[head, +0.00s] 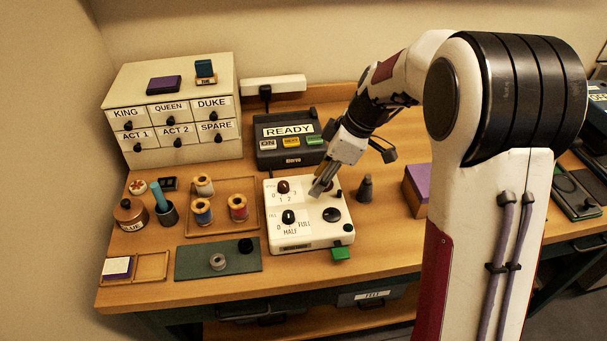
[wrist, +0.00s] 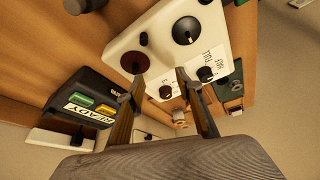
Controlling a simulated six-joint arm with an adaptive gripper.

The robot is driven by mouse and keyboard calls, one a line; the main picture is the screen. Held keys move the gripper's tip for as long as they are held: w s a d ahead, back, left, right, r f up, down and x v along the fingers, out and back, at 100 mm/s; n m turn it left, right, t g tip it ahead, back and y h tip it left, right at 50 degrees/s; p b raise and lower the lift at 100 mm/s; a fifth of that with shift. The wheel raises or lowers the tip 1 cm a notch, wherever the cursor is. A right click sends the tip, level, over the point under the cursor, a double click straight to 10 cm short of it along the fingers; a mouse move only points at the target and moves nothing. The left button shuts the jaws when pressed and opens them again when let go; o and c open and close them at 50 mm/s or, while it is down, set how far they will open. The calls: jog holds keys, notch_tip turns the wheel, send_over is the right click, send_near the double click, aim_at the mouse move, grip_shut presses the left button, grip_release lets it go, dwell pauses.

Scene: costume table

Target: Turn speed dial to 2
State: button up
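A white control box (head: 311,240) sits on the wooden table in the head view; it also shows in the wrist view (wrist: 160,34). Its upper left dial (head: 283,187) is dark red with 0, 1, 2, 3 marked around it. I take it to be the speed dial; its label is too small to read. A dark knob in the wrist view (wrist: 165,92) appears to be the same dial. Its pointer setting is unclear. My gripper (head: 319,189) is over the box's upper part, right of that dial. In the wrist view my gripper (wrist: 158,80) has its fingers apart with nothing held.
The box also has a black HALF/FULL knob (head: 288,216), a larger round black knob (head: 332,214) and a red button (wrist: 135,62). A READY device (head: 288,143) stands behind.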

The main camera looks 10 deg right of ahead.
jog(key=shift+s+d, duration=0.3)
jog(key=shift+d, duration=0.45)
jog(key=shift+s+d, duration=0.35)
jog(key=shift+d, duration=0.4)
jog(key=shift+s+d, duration=0.3)
jog(key=shift+d, duration=0.45)
jog(key=shift+s+a+r, duration=0.15)
jog(key=shift+s+r, duration=0.25)
jog(key=shift+r, duration=0.1)
jog(key=s+a+r+m+t+h, duration=0.1)
jog(key=s+a+r+m+h, duration=0.1)
jog(key=s+r+m, duration=0.65)
jog(key=s+r+m+t+h, duration=0.1)
jog(key=s+m, duration=0.1)
jog(key=s, duration=0.7)
jog(key=s+d+r+m+t+h, duration=0.1)
jog(key=s+m, duration=0.2)
jog(key=s, duration=0.6)
jog(key=shift+s+r+t, duration=0.15)
jog(key=shift+s+t, duration=0.1)
jog(key=shift+t, duration=0.15)
dwell(0.9)
